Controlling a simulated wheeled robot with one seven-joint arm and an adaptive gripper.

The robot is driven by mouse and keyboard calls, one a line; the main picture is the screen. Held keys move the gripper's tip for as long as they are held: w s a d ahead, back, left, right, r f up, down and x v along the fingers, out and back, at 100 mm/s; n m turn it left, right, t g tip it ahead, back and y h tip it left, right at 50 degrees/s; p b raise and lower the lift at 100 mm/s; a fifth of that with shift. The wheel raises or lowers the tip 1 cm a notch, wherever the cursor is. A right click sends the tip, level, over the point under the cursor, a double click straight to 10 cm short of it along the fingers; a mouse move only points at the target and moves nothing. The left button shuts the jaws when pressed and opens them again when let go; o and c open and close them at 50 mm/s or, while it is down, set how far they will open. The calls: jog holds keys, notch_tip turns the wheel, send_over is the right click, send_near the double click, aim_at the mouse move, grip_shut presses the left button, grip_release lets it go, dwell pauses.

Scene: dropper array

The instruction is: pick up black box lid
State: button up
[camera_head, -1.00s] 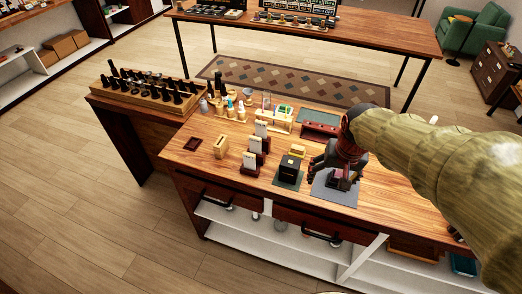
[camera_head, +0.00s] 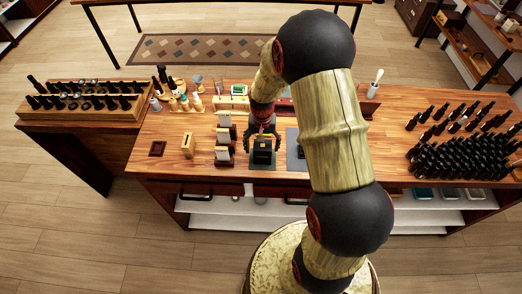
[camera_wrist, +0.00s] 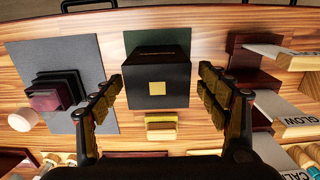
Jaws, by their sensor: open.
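The black box (camera_wrist: 157,90) stands on a dark green mat (camera_wrist: 134,42) in the wrist view, with a small gold square on the face towards the camera. In the head view the black box (camera_head: 263,150) sits near the table's front edge. I cannot make out a seam between its lid and body. My gripper (camera_wrist: 165,95) is open, with one finger on each side of the box in the wrist view. I cannot tell whether the fingers touch it. In the head view my gripper (camera_head: 263,132) is over and just behind the box.
A grey mat (camera_wrist: 100,55) with a dark stepped block (camera_wrist: 58,88) lies beside the box. A small yellow block (camera_wrist: 161,121) is close by. Dark red card stands (camera_head: 222,155) stand left of the box. Many black bottles (camera_head: 460,140) crowd the table's right end.

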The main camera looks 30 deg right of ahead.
jog(key=f, duration=0.4)
jog(key=shift+s+f, duration=0.15)
jog(key=shift+s, duration=0.05)
jog(key=shift+c, duration=0.7)
jog(key=c, duration=1)
